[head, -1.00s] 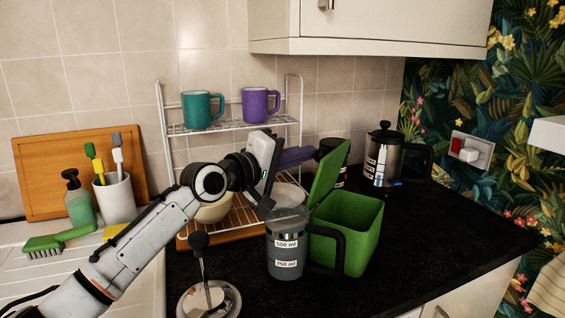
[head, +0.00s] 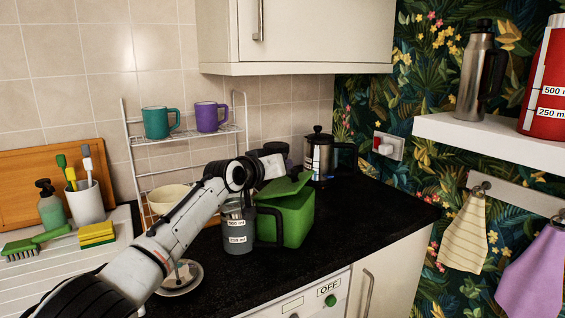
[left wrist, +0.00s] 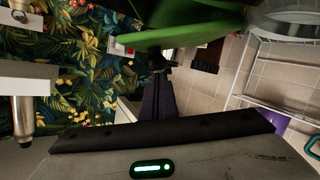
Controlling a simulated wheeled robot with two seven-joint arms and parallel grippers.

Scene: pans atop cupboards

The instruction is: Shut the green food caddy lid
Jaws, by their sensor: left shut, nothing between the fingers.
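The green food caddy (head: 290,222) stands on the black worktop, right of the grey measuring jug. Its green lid (head: 286,187) is low over the box, slightly tilted, and does not look fully flush. My left gripper (head: 285,166) is just above and behind the lid in the head view; its fingertips are hard to make out there. In the left wrist view the shut, empty fingers (left wrist: 158,68) reach up to the edge of the green lid (left wrist: 185,25), close to or touching it. My right gripper is not in view.
A cafetiere (head: 318,155) stands behind right. The wire rack (head: 190,134) with mugs is behind left. The worktop right of the caddy is clear.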

